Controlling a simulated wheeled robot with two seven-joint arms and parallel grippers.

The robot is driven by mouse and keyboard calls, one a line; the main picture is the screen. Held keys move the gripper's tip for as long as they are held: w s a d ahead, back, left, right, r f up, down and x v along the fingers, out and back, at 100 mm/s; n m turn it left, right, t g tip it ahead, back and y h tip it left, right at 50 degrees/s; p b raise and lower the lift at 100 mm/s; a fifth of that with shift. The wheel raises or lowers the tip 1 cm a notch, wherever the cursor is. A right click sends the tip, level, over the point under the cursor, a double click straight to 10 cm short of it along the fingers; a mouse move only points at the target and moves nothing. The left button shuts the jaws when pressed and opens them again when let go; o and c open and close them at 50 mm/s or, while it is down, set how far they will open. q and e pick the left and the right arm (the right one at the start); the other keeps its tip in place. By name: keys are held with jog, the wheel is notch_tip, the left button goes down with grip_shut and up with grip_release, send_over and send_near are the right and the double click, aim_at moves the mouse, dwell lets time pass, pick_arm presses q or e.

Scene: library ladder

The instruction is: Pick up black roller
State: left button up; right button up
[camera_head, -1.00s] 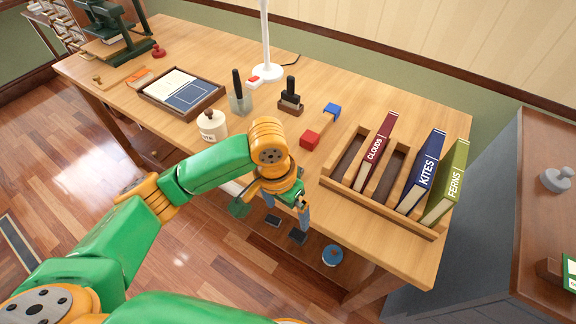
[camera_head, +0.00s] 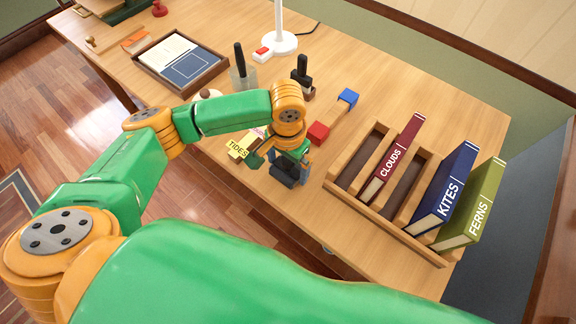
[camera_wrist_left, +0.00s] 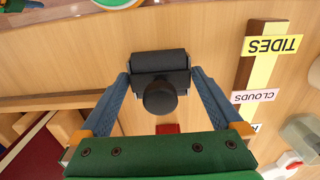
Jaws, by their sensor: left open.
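The black roller shows in the wrist view (camera_wrist_left: 160,62) as a dark cylinder with a round black handle end facing the camera. My left gripper (camera_wrist_left: 160,84) is open, with one blue-grey finger on each side of the roller. Whether the fingers touch it I cannot tell.
A wooden book rack (camera_head: 388,222) holds books on the right. A black-handled stamp (camera_head: 302,75), a glass holder (camera_head: 243,78) and a lamp base (camera_head: 277,43) stand farther back.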

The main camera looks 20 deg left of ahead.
pick_arm(q)
jog(key=shift+w+f, duration=0.2)
jog(key=shift+s+r, duration=0.1)
jog(key=shift+s, duration=0.05)
jog(key=c, duration=1.3)
